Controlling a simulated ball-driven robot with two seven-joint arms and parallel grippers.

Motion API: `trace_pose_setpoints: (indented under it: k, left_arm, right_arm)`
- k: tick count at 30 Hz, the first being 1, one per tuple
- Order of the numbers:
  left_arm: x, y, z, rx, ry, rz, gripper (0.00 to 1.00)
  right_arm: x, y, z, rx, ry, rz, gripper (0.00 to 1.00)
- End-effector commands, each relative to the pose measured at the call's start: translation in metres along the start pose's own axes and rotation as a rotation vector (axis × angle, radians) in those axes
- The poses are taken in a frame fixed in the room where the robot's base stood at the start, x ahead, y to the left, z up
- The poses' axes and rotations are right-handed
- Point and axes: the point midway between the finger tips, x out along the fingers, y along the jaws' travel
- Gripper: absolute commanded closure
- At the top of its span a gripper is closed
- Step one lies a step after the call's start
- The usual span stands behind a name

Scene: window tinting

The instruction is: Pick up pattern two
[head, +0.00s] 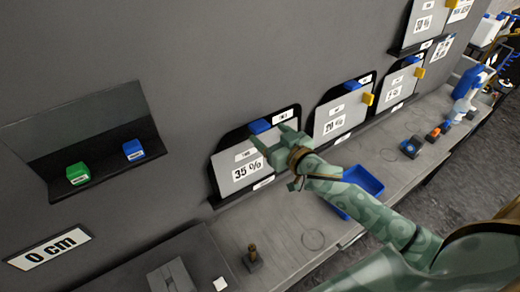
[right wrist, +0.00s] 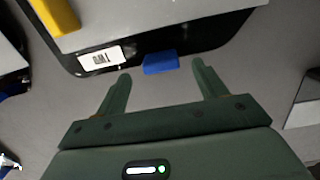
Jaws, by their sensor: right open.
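My right gripper (head: 272,138) is open at the upper edge of the grey panel marked 35 % (head: 243,172), which stands on a black backing board against the wall. A blue block (head: 260,126) sits on the top edge of this board, just beside the fingers. In the right wrist view the open fingers (right wrist: 162,78) point at the blue block (right wrist: 160,63), which lies between the fingertips with nothing gripped. A white label (right wrist: 101,58) and a yellow tab (right wrist: 55,16) show there too. I cannot read which panel is pattern two. My left gripper is out of view.
More panels stand to the right, one marked 20 % (head: 336,119) with a yellow tab (head: 368,98). A wall shelf (head: 110,137) holds a green block (head: 78,173) and a blue block (head: 133,149). A blue tray (head: 365,180) and tools lie on the bench below.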

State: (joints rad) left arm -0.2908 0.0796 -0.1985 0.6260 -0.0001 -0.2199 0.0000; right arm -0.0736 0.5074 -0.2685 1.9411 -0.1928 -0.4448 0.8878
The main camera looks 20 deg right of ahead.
Motion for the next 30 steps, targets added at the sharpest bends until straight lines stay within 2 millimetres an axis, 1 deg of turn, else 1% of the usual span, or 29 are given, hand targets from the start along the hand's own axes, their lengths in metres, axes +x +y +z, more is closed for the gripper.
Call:
trace_pose_setpoints:
  k: [1,3,6,9,14,15,17,18,20,21,23,30]
  left_arm:
    - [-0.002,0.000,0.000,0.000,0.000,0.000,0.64]
    - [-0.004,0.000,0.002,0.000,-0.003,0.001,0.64]
    - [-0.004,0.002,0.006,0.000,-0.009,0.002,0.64]
    - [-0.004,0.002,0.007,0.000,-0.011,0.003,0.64]
    - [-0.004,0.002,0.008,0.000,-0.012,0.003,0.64]
    - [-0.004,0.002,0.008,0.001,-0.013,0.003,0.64]
    - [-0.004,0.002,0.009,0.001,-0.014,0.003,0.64]
    - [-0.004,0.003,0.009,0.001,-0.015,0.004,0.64]
    - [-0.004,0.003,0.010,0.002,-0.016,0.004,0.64]
    - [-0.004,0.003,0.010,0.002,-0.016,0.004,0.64]
    - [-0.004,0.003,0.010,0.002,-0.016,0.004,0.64]
    - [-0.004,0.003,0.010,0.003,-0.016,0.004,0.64]
  right_arm:
    - [0.009,-0.001,-0.001,-0.001,0.002,0.000,0.29]
    - [0.021,-0.002,-0.001,0.000,0.002,-0.001,0.29]
    - [0.035,-0.002,0.000,0.000,0.002,0.000,0.29]
    - [0.040,-0.002,0.001,0.000,0.001,0.000,0.29]
    - [0.040,-0.002,0.002,0.000,0.001,0.000,0.29]
    - [0.040,-0.002,0.002,0.001,0.001,0.000,0.32]
    - [0.040,-0.002,0.002,0.001,0.001,0.000,0.49]
    - [0.040,-0.002,0.002,0.001,0.001,0.000,0.60]
    - [0.040,-0.002,0.002,0.000,0.001,0.000,0.76]
    - [0.040,-0.002,0.002,0.000,0.000,0.000,0.88]
    - [0.040,-0.002,0.001,0.000,0.001,0.000,0.96]
    - [0.039,-0.001,0.000,0.000,0.001,0.000,0.96]
